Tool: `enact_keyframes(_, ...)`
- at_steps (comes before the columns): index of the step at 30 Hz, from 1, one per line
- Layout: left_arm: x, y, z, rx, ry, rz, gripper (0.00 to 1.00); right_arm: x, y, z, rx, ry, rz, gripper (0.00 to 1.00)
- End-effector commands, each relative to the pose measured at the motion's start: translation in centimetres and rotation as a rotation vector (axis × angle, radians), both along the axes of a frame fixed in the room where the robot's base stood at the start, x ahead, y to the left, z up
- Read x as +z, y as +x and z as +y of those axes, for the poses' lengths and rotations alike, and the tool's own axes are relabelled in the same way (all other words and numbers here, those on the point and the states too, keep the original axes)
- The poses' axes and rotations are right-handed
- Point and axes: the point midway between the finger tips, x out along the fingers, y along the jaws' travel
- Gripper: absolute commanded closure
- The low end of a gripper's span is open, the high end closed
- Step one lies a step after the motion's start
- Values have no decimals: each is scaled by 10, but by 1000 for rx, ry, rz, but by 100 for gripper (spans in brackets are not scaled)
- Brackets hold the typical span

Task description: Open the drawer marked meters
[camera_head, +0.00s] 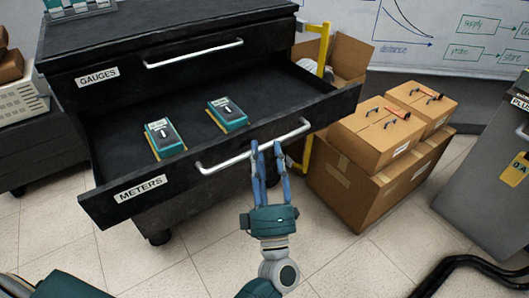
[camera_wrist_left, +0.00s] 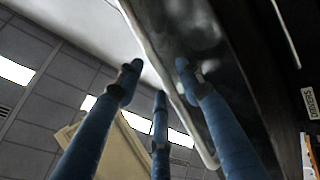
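The drawer marked METERS (camera_head: 141,188) is pulled well out of the black cabinet (camera_head: 180,22) in the head view. Two teal meters, one on the left (camera_head: 164,138) and one on the right (camera_head: 228,114), lie inside it. My left gripper (camera_head: 266,146) is at the right half of the drawer's silver handle (camera_head: 232,160), its fingertips overlapping the bar. In the left wrist view the blue fingers (camera_wrist_left: 160,90) stand apart, with the pale handle bar (camera_wrist_left: 150,45) running between them. Whether they touch it is unclear. My right gripper is in neither view.
A drawer marked GAUGES (camera_head: 97,76) is closed above. Cardboard boxes (camera_head: 375,180) stand close to the right of the open drawer, beside a yellow post (camera_head: 323,50). A grey cabinet (camera_head: 490,180) is far right. Tiled floor (camera_head: 340,262) is free in front; a black hose (camera_head: 465,262) lies lower right.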

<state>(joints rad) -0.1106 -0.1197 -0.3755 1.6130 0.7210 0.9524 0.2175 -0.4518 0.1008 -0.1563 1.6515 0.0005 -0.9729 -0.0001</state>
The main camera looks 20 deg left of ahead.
Motion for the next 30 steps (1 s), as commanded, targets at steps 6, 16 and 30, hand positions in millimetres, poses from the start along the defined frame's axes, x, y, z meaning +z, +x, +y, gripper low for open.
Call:
enact_keyframes(6, -22, -30, -15, -1, 0, 7, 63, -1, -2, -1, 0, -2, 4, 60)
enact_keyframes(16, -53, -78, -38, -1, 0, 5, 63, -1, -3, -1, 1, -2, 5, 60)
enact_keyframes(30, -60, -89, -43, 0, 0, 2, 63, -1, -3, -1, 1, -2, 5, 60)
